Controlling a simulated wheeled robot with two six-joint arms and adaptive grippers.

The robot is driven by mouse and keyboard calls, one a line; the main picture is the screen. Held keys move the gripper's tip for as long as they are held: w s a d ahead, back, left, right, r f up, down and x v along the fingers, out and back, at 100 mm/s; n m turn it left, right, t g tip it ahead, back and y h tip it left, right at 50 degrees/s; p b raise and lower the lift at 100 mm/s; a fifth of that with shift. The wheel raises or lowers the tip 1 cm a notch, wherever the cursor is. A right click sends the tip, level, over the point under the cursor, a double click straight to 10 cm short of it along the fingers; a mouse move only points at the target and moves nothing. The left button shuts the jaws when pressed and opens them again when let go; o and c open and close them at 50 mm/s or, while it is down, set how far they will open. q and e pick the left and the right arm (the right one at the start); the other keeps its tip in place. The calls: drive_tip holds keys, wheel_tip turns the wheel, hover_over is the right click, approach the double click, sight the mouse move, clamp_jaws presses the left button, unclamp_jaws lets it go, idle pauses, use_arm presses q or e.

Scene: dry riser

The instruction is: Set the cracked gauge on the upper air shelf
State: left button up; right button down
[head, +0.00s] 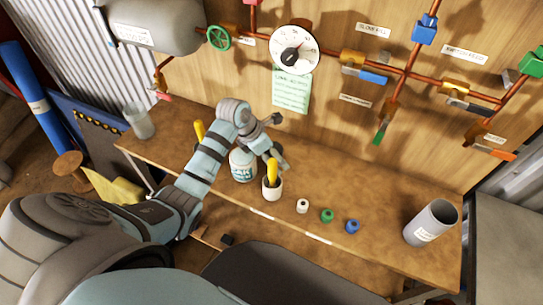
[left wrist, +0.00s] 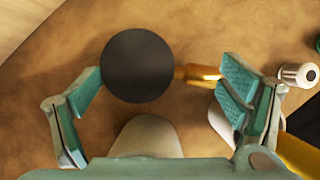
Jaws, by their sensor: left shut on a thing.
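My left gripper (head: 279,142) is over the back of the bench, above the cups. In the left wrist view, its fingers (left wrist: 165,80) stand wide apart around a gauge (left wrist: 137,66) with a dark round back and a brass stem. The left finger meets the rim and the right finger the stem end. The gauge's face is turned away, so a crack cannot be seen. In the head view I cannot make out the held gauge. A larger white dial (head: 295,50) is on the wall pipework. I cannot identify the upper air shelf. My right gripper is out of view.
A grey cylinder (head: 430,222) stands at the right end. Valves and copper pipes line the wall.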

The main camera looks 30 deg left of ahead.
use_arm(q)
drive_tip(key=shift+w+f, duration=0.95)
drive_tip(key=shift+f, duration=0.15)
drive_tip(key=o, duration=1.2)
drive_tip(key=shift+s+r, duration=0.2)
drive_tip(key=shift+s, duration=0.25)
drive_tip(key=shift+a+r, duration=0.15)
drive_tip(key=shift+r, duration=0.2)
drive_tip(key=p+v, duration=0.1)
drive_tip(key=v, duration=1)
drive_tip(key=shift+r, duration=0.1)
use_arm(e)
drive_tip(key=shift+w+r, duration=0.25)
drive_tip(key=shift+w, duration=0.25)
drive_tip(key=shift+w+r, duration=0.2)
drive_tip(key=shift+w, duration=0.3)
